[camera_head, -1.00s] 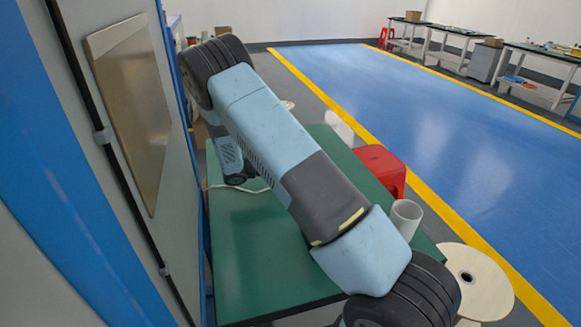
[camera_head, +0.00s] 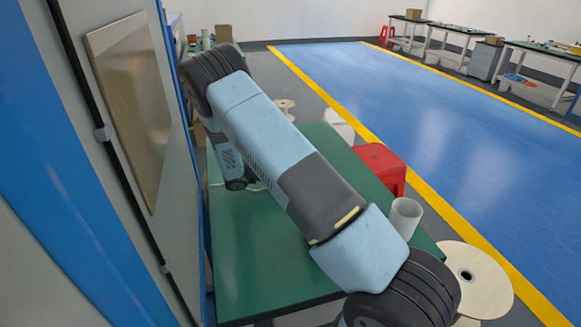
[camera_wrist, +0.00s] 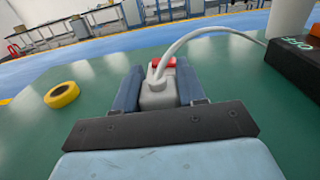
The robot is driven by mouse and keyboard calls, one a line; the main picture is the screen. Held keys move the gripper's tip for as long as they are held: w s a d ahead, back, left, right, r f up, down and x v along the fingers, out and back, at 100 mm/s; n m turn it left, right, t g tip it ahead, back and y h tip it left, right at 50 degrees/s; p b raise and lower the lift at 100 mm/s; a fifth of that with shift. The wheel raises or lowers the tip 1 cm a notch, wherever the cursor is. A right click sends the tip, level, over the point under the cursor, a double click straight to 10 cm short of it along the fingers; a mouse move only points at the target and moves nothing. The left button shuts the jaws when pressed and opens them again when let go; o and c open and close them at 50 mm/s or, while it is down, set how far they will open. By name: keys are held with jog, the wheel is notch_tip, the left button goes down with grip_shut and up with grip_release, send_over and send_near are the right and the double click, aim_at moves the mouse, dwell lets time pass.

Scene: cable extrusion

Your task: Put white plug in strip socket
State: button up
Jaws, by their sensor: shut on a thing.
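In the wrist view, my gripper (camera_wrist: 159,92) has its two blue fingers closed on the sides of a pale plug (camera_wrist: 158,94) with a red part at its far end. A white cable (camera_wrist: 205,31) leaves the plug and curves away to the right. The plug is above or at the green table; its exact height is unclear. I cannot make out a strip socket in either view. In the head view, my arm hides the gripper and the plug.
The green table (camera_head: 245,265) carries a yellow tape roll (camera_wrist: 62,95), a dark box with green lettering (camera_wrist: 296,64) and a white cylinder (camera_head: 405,217). A red stool (camera_head: 381,167) and a cable spool (camera_head: 468,279) stand beside the table. A cabinet wall (camera_head: 175,215) is close on the left.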

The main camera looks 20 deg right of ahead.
jog(key=o, duration=1.1)
jog(key=shift+f, duration=0.1)
jog(key=shift+c, duration=0.2)
